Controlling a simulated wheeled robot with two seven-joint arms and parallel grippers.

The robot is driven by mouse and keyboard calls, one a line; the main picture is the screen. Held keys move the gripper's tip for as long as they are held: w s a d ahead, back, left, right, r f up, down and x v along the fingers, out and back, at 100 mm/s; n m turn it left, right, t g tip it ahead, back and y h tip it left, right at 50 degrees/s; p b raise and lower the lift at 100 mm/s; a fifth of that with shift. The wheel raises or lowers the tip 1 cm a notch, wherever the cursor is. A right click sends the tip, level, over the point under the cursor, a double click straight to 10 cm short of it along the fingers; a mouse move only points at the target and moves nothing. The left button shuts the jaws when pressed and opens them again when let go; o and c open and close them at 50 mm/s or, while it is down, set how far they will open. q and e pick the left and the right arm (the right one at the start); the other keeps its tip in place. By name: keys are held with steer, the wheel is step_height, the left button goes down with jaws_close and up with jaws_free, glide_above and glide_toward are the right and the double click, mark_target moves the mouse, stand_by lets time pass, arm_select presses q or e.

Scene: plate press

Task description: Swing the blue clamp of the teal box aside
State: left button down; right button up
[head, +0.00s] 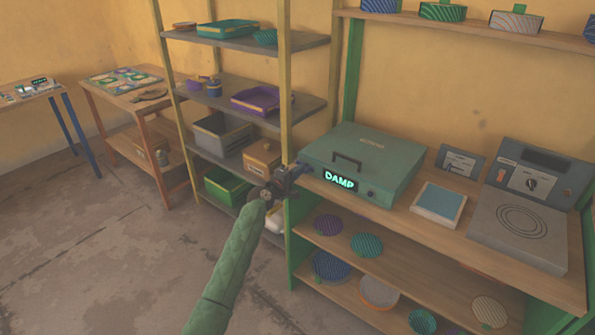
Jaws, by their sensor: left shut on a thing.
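The teal box (375,150) sits shut on the wooden bench top, with a dark handle on its lid and a lit "DAMP" display on its front. My left gripper (292,178) is at the front left corner of the box. It is shut on a small dark blue part there, which looks like the blue clamp (299,168). The fingers hide most of the clamp, so its exact angle cannot be told. My right gripper is not in view.
A white-framed pad (438,204) and a grey scale-like device (518,231) stand right of the box. A shelf rack (283,80) with trays stands close on the left. Patterned discs (366,245) lie on the shelves below the bench.

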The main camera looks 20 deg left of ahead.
arm_select(q)
steer(key=shift+n, duration=0.6)
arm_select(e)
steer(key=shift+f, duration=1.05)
arm_select(q)
steer(key=c, duration=1.4)
jaws_free()
steer(key=shift+c, duration=0.2)
